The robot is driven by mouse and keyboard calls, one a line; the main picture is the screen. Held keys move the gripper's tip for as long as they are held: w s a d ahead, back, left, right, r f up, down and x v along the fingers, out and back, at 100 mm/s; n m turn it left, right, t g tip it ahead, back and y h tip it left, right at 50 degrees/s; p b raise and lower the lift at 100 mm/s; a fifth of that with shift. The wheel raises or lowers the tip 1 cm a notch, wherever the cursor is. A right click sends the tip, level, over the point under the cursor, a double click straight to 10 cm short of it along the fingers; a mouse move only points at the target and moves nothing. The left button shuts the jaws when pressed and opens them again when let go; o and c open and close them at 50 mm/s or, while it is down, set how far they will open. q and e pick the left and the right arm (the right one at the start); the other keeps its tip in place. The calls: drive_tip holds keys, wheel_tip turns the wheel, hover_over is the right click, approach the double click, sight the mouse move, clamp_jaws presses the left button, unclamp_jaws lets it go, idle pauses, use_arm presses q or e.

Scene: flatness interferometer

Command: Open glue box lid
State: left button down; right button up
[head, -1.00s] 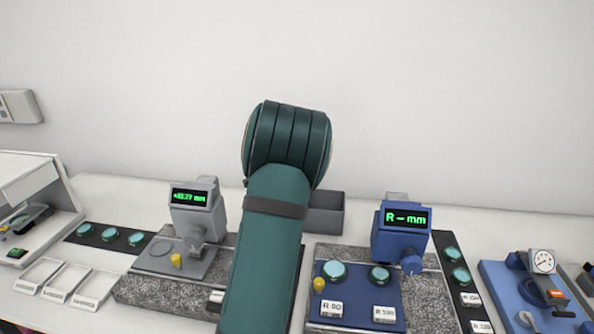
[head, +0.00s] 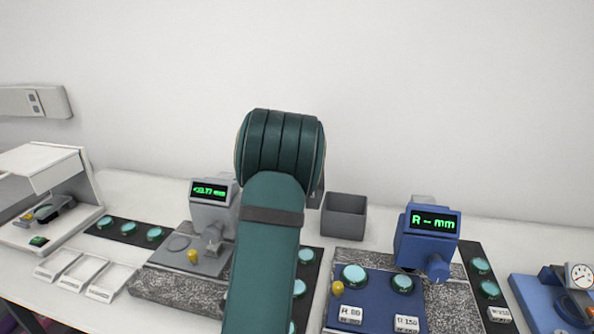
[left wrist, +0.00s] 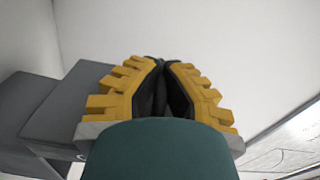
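I cannot identify a glue box or its lid with certainty in either view. My left gripper (left wrist: 158,68) shows in the left wrist view. Its yellow fingers with black pads come together at the tips, and nothing shows held between them. Grey box-like surfaces (left wrist: 60,112) stand left of the fingers in that view; I cannot tell what they belong to. In the head view a teal arm link of mine rises through the middle and hides part of the bench. Neither gripper is visible there.
A grey open-topped bin (head: 344,216) stands at the back. A grey gauge (head: 211,208) and a blue gauge (head: 427,238) stand on granite plates. A white open-fronted housing (head: 40,178) is at far left, with three shallow trays (head: 85,275) nearby. The wall bounds the bench.

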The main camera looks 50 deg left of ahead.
use_arm(q)
drive_tip(key=c, duration=1)
unclamp_jaws()
drive_tip(key=shift+c, duration=0.2)
drive_tip(key=shift+r, duration=0.1)
drive_tip(key=r, duration=0.9)
drive_tip(key=shift+s+a, duration=0.1)
drive_tip(key=shift+s, duration=0.2)
drive_tip(key=shift+w+r, duration=0.3)
drive_tip(key=shift+r, duration=0.1)
drive_tip(key=shift+s+r, duration=0.1)
